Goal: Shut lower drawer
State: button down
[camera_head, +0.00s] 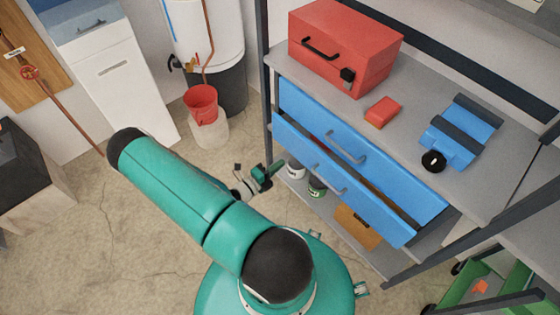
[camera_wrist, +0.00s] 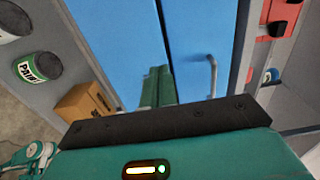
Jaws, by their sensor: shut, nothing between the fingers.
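The lower drawer (camera_head: 375,211) is a blue front with a grey handle, under the workbench top. It stands out a little from the upper drawer, and a dark strip of its inside shows behind its top edge. The blue upper drawer (camera_head: 370,155) looks flush and has its own grey handle. My gripper (camera_head: 270,174) is shut and empty, in front of the left part of the lower drawer. In the wrist view my fingers (camera_wrist: 157,85) point at the blue fronts; the lower drawer (camera_wrist: 105,40) is on the left. Contact with it cannot be told.
Paint cans (camera_head: 317,187) and a cardboard box (camera_head: 357,227) stand on the shelf below. A red toolbox (camera_head: 350,55), a small red box (camera_head: 383,111) and a blue tool (camera_head: 459,135) lie on top. A red bucket (camera_head: 202,104) stands at the back. A green cart (camera_head: 490,290) is at the lower right.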

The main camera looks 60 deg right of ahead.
aim_at(306, 144)
jog(key=x, duration=1.1)
jog(key=shift+s, duration=0.1)
jog(key=x, duration=0.4)
jog(key=shift+d, duration=0.15)
jog(key=shift+s+d+r, duration=0.1)
jog(key=shift+s+d, duration=0.05)
jog(key=shift+d, duration=0.25)
